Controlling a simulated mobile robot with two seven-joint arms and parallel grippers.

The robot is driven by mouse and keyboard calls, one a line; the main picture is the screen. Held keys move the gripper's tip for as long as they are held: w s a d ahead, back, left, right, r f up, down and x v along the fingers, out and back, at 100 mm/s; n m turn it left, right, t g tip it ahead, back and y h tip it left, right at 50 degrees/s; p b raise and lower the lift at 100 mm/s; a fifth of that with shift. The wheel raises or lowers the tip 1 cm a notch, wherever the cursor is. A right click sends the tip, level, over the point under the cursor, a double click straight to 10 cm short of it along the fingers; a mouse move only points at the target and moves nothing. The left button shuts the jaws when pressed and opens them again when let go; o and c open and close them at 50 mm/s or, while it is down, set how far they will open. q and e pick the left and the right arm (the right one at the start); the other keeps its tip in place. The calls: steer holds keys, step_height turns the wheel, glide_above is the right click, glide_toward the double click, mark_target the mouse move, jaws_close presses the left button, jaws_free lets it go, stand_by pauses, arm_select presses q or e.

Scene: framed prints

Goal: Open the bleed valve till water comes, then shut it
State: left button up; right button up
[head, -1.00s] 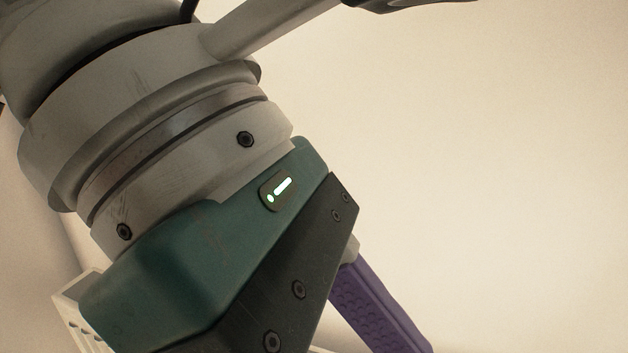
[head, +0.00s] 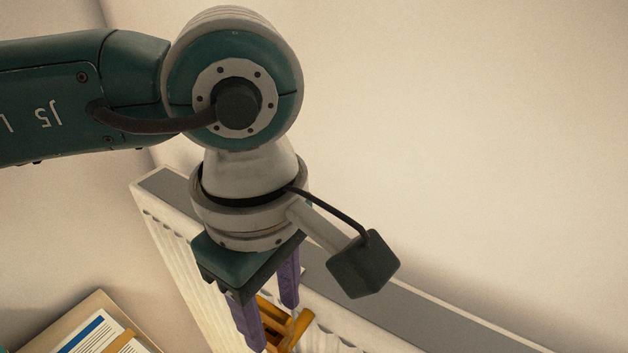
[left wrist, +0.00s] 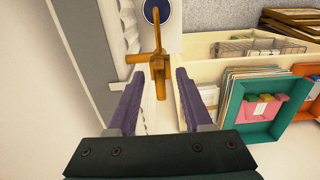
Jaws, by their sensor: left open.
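The brass-coloured valve (head: 290,328) is at the radiator (head: 405,305), partly hidden behind my left gripper in the head view. In the left wrist view the valve (left wrist: 158,65) has an upright part and a stub to the left. My left gripper (head: 270,318) has purple fingers and points down at the valve. It is open; in the left wrist view the valve's lower end shows in the gap between the fingertips (left wrist: 158,78). I cannot tell whether a finger touches it. No water is visible. My right gripper is not in view.
A dark blue disc (left wrist: 157,10) on a white surface lies beyond the valve. A wooden bin (left wrist: 203,70) with prints and a teal frame (left wrist: 262,135) stand to the right in the left wrist view. The wall (head: 480,140) behind the radiator is bare.

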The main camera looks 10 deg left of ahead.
arm_select(q)
steer(key=shift+f, duration=0.45)
steer(key=shift+c, duration=0.2)
jaws_close()
